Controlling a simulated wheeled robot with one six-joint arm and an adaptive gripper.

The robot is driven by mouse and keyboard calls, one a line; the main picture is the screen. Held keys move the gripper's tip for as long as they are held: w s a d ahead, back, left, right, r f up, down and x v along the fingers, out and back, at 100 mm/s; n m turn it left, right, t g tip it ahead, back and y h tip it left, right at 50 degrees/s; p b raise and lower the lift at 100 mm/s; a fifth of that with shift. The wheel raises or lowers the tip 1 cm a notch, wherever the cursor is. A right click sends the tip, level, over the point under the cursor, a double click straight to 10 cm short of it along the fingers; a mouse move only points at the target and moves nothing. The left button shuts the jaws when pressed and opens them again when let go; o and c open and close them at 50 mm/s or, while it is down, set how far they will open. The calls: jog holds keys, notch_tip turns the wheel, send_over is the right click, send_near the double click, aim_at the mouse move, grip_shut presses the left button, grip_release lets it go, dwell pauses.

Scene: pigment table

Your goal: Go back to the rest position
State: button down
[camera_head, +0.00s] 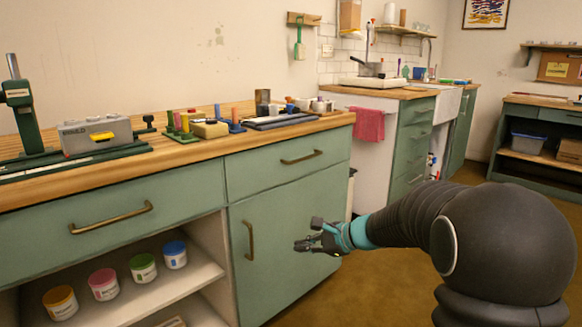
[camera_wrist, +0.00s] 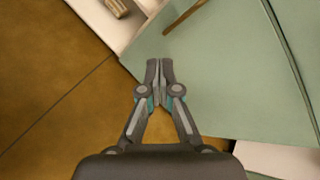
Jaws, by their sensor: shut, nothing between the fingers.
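My gripper (camera_head: 302,245) is in front of the green cabinet door (camera_head: 285,235), at the end of my dark arm reaching in from the right. In the wrist view my gripper (camera_wrist: 159,66) is shut, its fingertips together with nothing between them. Behind the fingertips there is a green cabinet surface (camera_wrist: 215,85) and brown floor (camera_wrist: 50,90). I cannot tell the exact gap between the fingers and the cabinet.
The wooden worktop (camera_head: 190,152) carries a grey device (camera_head: 92,135), a stand (camera_head: 25,115) and several coloured pieces. Lidded jars (camera_head: 104,284) stand on the open shelf below. A pink towel (camera_head: 369,124) hangs farther back. Floor (camera_head: 400,275) shows clear below my arm.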

jog(key=s+d+r+n+h+p, duration=0.1)
jog(key=s+d+r+n+h, duration=0.1)
jog(key=s, duration=0.9)
jog(key=s+d+r+n+h+p, duration=0.1)
jog(key=s+d+r+n+h, duration=0.1)
jog(key=s+d+n+h, duration=0.3)
jog(key=s+d+r+n+h+p, duration=0.1)
jog(key=s+d+n, duration=0.4)
jog(key=s, duration=1.3)
jog(key=r+n+h, duration=0.1)
jog(key=n+h, duration=0.1)
jog(key=n, duration=0.1)
jog(key=shift+s+d+r+n+p, duration=0.2)
jog(key=shift+s+n+p, duration=0.1)
jog(key=shift+s+n, duration=0.1)
